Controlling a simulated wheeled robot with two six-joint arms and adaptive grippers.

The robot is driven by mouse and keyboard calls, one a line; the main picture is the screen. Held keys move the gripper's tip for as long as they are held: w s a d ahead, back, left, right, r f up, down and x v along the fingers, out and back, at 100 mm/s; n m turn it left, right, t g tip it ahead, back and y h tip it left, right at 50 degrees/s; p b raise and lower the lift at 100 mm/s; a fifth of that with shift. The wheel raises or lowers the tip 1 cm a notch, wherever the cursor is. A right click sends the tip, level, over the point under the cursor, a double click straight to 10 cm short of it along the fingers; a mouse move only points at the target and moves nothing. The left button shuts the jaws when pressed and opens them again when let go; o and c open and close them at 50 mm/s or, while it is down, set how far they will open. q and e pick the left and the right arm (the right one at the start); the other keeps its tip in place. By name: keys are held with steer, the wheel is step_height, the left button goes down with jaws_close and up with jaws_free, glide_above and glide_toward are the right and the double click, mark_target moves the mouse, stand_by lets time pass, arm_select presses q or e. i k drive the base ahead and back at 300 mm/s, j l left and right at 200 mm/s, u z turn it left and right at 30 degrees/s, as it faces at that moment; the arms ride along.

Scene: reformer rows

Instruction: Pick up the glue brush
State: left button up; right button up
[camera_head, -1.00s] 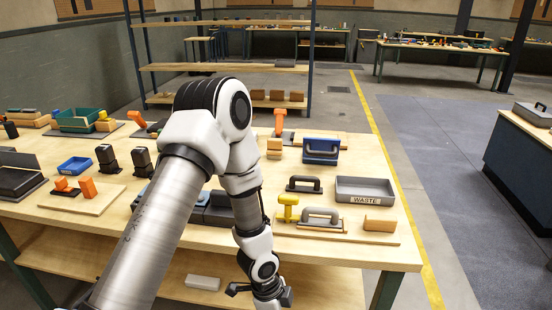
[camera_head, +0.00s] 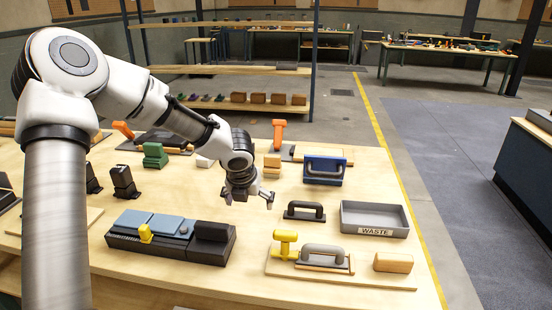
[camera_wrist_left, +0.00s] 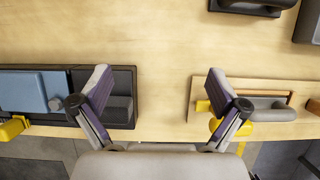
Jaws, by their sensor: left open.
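I cannot tell for sure which thing is the glue brush. A yellow-headed tool (camera_head: 285,241) stands on a light wooden board (camera_head: 385,280) at the front right, beside a grey-handled tool (camera_head: 323,251). In the left wrist view, yellow parts (camera_wrist_left: 216,125) show partly behind my right-hand finger, with the grey handle (camera_wrist_left: 262,112) beside them. My left gripper (camera_head: 249,198) is open and empty, above the middle of the table and behind that board. In the left wrist view its spread fingers (camera_wrist_left: 160,82) have bare table between them. My right gripper is out of view.
A long black fixture with blue-grey blocks (camera_head: 165,222) lies left of the board. A black-handled tool (camera_head: 304,210), a grey WASTE tray (camera_head: 374,219) and a blue box (camera_head: 324,169) stand to the right. Orange tools (camera_head: 279,132) are farther back. Some bare tabletop separates them.

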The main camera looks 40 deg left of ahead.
mark_target(273, 167)
steer(key=i+j, duration=0.75)
steer(key=i, duration=0.15)
